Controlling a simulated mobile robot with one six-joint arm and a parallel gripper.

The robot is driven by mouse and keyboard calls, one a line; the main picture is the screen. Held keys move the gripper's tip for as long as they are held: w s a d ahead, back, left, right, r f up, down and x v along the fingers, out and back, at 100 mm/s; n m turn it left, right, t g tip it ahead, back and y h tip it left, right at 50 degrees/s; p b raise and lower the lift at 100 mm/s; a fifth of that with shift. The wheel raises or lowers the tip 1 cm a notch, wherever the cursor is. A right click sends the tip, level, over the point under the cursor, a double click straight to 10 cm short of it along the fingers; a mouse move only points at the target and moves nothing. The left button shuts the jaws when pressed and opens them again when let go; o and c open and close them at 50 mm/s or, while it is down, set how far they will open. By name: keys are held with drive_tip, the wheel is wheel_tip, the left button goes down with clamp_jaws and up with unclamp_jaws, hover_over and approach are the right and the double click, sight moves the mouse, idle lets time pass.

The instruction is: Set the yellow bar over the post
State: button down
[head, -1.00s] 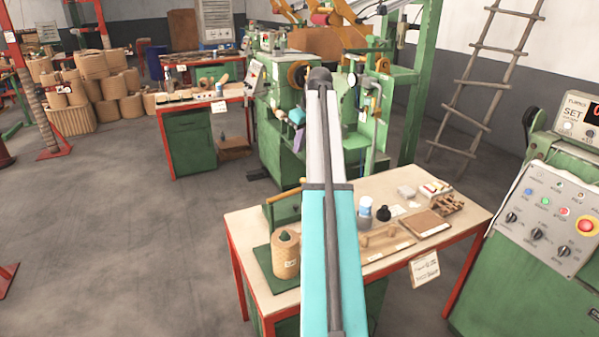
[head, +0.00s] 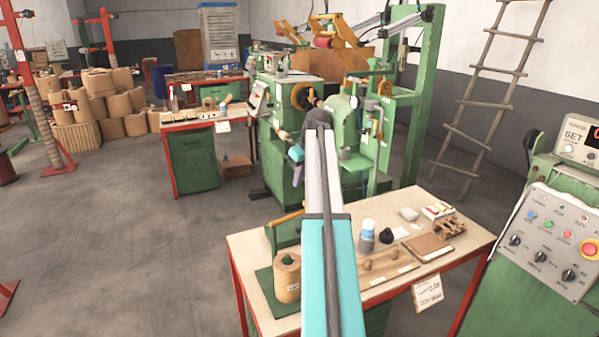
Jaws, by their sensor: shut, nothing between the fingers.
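A yellow bar (head: 287,218) lies slantwise on a green support (head: 284,236) at the back left of the near table. In front of it a tan wound coil (head: 287,281) stands upright on a green base plate (head: 264,286). A small dark green tip (head: 288,259), seemingly the top of the post, shows at the coil's upper end. The bar is behind the coil and apart from it. My arm crosses the middle of the view and hides part of the table right of the coil. I cannot make out my gripper.
The near table (head: 372,299) also holds a blue-and-white bottle (head: 367,235), a dark jar (head: 387,236), a brown board (head: 427,247) and small wooden parts. A green control cabinet (head: 540,262) stands at right, a green winding machine (head: 280,140) behind. Floor at left is clear.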

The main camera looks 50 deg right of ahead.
drive_tip(key=shift+s+a+f+p, duration=0.1)
drive_tip(key=shift+s+f+p, duration=0.4)
drive_tip(key=shift+f, duration=0.4)
drive_tip(key=shift+s+d+f+p, duration=0.1)
drive_tip(key=shift+s+f+p, duration=0.15)
drive_tip(key=shift+f+p, duration=0.5)
drive_tip(key=shift+s+a+f+p, duration=0.1)
drive_tip(key=shift+s+f+p, duration=0.3)
drive_tip(key=shift+f, duration=0.6)
